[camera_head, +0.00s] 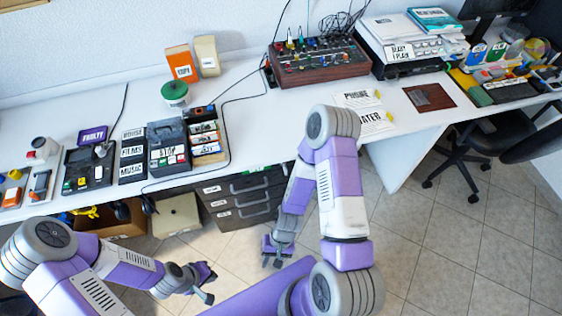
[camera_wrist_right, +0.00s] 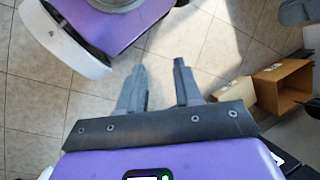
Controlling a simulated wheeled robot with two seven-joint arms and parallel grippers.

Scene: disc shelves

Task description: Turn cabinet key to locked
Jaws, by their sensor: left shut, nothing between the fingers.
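A dark drawer cabinet (camera_head: 243,190) with several labelled drawers stands under the desk in the head view. I cannot make out its key or lock at this size. My right gripper (camera_head: 272,258) hangs in front of the cabinet, a little to its right and apart from it. In the right wrist view the right gripper (camera_wrist_right: 160,78) has its two fingers spread with only floor between them. My left gripper (camera_head: 209,286) is at the lower left in the head view, shut and empty, over the floor in front of the cabinet.
A cardboard box (camera_head: 110,222) and a beige box (camera_head: 176,215) stand on the floor left of the cabinet. The white desk (camera_head: 270,118) overhangs them and carries trays, labelled boxes and devices. A black chair (camera_head: 485,140) is at the right. Tiled floor (camera_head: 425,240) is free at the right.

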